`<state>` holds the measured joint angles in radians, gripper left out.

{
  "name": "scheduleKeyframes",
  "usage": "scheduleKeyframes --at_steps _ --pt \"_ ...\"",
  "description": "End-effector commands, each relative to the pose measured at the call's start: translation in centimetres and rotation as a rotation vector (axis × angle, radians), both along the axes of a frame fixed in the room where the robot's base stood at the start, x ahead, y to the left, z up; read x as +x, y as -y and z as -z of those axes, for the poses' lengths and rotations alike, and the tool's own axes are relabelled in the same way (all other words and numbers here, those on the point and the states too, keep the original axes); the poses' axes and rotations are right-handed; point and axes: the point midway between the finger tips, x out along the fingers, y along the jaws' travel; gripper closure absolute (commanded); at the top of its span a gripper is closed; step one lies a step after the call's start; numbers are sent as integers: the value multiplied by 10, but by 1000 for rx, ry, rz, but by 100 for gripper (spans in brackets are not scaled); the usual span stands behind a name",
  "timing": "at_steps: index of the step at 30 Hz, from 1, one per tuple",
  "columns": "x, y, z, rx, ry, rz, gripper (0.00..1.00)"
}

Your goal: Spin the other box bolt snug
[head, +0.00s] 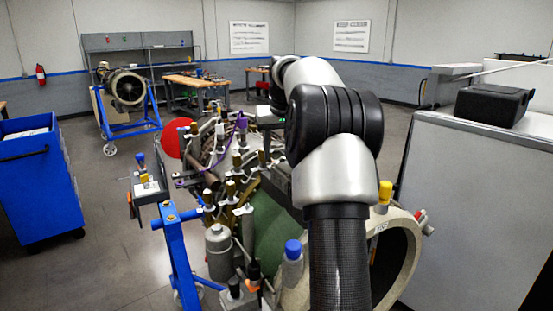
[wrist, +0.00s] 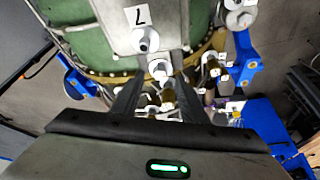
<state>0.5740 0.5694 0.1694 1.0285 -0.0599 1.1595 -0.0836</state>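In the wrist view, a grey box (wrist: 185,22) with a label like a 7 sits against the green engine casing (wrist: 75,40). One silver bolt (wrist: 146,40) is on the box face, below the label. A second silver bolt (wrist: 160,70) is at the box's lower edge. My gripper (wrist: 160,84) is open, its two dark fingers apart on either side of the view just below this second bolt. I cannot tell whether either finger touches it. In the head view my arm hides the box bolts and most of my gripper.
The turbine engine (head: 268,225) rests on a blue stand (head: 180,250), crowded with pipes and capped fittings. A small tray (head: 149,187) sticks out at its left. A blue cart (head: 38,180) stands far left, a grey cabinet (head: 465,200) at right. Floor between cart and stand is clear.

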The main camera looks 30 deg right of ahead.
Motion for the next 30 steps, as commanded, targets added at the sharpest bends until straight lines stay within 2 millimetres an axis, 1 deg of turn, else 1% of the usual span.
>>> scheduleKeyframes --at_steps 1,6,10,17,20,24,30 --pt "3 1 8 1 -2 0 60" --pt "9 3 24 1 0 0 60" --pt "11 4 28 1 1 0 60" --pt "11 4 28 0 1 0 60" --pt "11 4 28 0 1 0 75" --pt "11 4 28 0 1 0 99" --pt "11 4 27 0 1 9 100"
